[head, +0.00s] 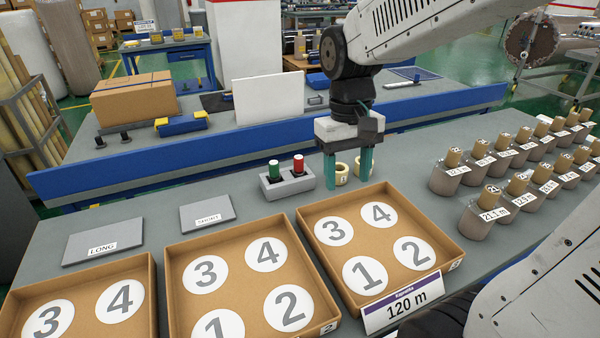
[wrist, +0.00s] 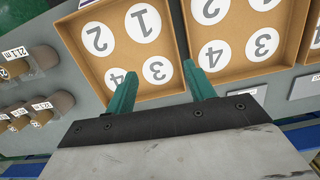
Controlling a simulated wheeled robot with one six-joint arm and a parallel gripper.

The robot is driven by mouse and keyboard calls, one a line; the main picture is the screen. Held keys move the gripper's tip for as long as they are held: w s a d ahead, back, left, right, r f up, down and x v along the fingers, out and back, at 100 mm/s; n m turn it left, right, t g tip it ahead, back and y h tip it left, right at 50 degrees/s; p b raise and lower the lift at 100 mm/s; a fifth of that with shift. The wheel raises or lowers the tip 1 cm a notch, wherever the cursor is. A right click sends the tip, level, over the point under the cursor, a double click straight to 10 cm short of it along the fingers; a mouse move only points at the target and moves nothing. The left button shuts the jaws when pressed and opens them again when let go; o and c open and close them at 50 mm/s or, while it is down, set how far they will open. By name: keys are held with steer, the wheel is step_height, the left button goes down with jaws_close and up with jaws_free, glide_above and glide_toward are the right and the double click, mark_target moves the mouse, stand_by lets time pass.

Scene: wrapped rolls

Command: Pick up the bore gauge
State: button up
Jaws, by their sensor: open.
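No object is labelled as the bore gauge. A grey block (head: 287,187) on the bench holds two upright plugs, one green-topped (head: 274,168) and one red-topped (head: 298,164), both with black lower parts; these may be the gauge, but I cannot be sure. My gripper (head: 348,175) points down just right of the block, its teal fingers apart and empty. Two small cream rings or rolls (head: 342,174) show by the fingers, partly hidden. In the wrist view my gripper (wrist: 160,72) is open, with only trays beyond its tips; the grey block is not visible there.
Several wrapped rolls with length tags (head: 488,218) stand at right. Grey LONG (head: 103,240) and SHORT (head: 207,213) plates lie left. A blue-edged bench (head: 200,150) runs behind.

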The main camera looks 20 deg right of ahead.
steer(key=w+d+f, duration=0.1)
steer(key=w+f, duration=0.3)
steer(key=w, duration=0.5)
steer(key=w+d+f+m, duration=0.1)
steer(key=w+f, duration=0.3)
steer(key=w, duration=0.4)
steer(key=w+d+f, duration=0.1)
steer(key=w+f, duration=0.2)
steer(key=w, duration=0.6)
steer(key=t, duration=0.1)
glide_above(299, 157)
steer(key=shift+w+a+r+m, duration=0.1)
steer(key=shift+w+r+m, duration=0.15)
steer(key=shift+r, duration=0.2)
step_height(299, 157, down, 2)
steer(key=shift+s, duration=0.1)
step_height(299, 157, down, 6)
steer(key=shift+r, duration=0.2)
jaws_close()
